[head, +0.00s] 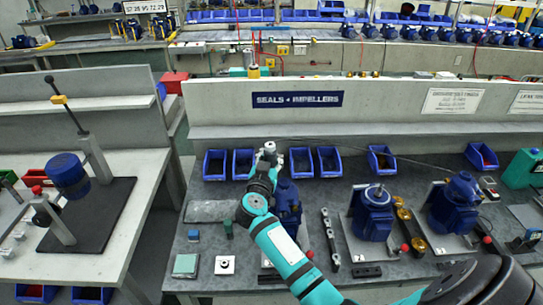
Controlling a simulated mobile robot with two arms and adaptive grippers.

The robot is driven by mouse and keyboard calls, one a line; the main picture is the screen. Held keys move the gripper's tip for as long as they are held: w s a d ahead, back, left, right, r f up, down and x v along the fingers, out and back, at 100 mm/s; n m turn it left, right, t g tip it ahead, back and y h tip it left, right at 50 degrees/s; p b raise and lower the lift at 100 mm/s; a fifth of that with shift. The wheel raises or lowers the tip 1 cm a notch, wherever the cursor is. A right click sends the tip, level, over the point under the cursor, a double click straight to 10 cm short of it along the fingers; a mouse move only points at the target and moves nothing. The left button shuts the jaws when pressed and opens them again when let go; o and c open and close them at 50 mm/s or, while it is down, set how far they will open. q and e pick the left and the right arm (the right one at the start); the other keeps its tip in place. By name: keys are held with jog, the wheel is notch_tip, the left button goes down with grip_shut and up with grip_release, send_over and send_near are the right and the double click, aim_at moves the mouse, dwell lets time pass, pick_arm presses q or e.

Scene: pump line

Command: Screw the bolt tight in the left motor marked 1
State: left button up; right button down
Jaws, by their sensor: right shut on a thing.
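My right arm reaches in from the lower right, and its gripper (268,156) is above the dark bench, near the blue bins. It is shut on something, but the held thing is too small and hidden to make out. A blue motor (290,203) stands just right of the gripper, leftmost of three, and my arm partly covers it. A second blue motor (374,214) and a third (455,203) stand to its right on light plates. I cannot read a 1 on any of them, and I cannot make out the bolt. My left gripper is out of view.
Several blue bins (329,161) line the back, below a panel sign (297,99). A dark perforated bar (329,240) lies between the first two motors. A press (68,172) stands on the left table. A green canister (523,169) is at far right.

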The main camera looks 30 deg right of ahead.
jog(key=shift+f+p, duration=0.1)
jog(key=shift+p, duration=0.95)
dwell(1.5)
jog(key=shift+r+p, duration=1.4)
jog(key=shift+r, duration=1.65)
